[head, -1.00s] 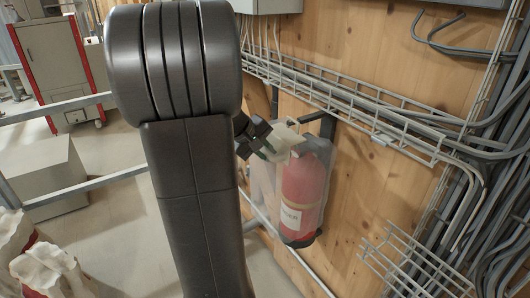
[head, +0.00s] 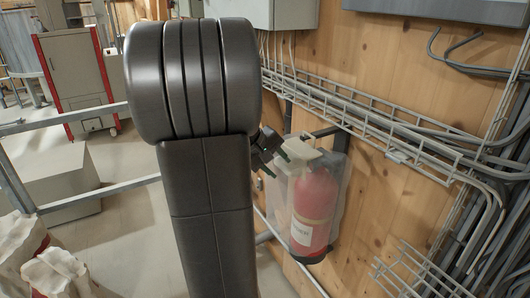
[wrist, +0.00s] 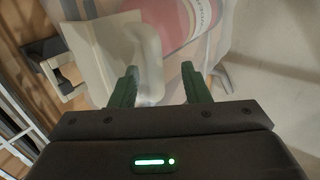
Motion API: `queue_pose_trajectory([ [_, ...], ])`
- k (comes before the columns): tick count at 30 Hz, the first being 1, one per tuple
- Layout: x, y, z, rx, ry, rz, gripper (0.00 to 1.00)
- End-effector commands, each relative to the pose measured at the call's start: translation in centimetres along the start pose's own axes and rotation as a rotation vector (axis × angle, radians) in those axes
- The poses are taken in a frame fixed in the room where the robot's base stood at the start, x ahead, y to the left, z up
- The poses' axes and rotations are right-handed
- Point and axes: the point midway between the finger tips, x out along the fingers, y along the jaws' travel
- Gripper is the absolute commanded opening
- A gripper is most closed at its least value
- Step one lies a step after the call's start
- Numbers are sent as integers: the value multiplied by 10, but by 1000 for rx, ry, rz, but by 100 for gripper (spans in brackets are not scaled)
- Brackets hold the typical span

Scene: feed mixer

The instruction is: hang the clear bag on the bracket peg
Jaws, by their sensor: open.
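The clear bag (head: 338,185) hangs upright by the wooden wall, with a red fire extinguisher (head: 315,200) showing through it. Its cream top piece (head: 303,152) is beside the dark bracket peg (head: 326,132). In the wrist view, the cream top piece (wrist: 105,50) and the black bracket end (wrist: 62,78) show at the left. My gripper (head: 283,157) is at the left side of the top piece. In the wrist view, its green fingers (wrist: 159,80) are apart, with a pale rounded part of the bag's top just beyond and between them. I cannot tell whether they touch it.
A wire cable tray (head: 390,150) with grey cables runs along the wall above and right of the bag. A metal rail (head: 100,195) crosses at left. White sacks (head: 50,270) stand at lower left. Floor left of the bag is clear.

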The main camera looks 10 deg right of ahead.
Motion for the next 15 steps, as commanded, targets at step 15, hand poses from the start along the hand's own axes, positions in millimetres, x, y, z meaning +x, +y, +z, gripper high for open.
queue_pose_trajectory([
  [15, -108, 0, -1, -1, 6, 0, 42],
])
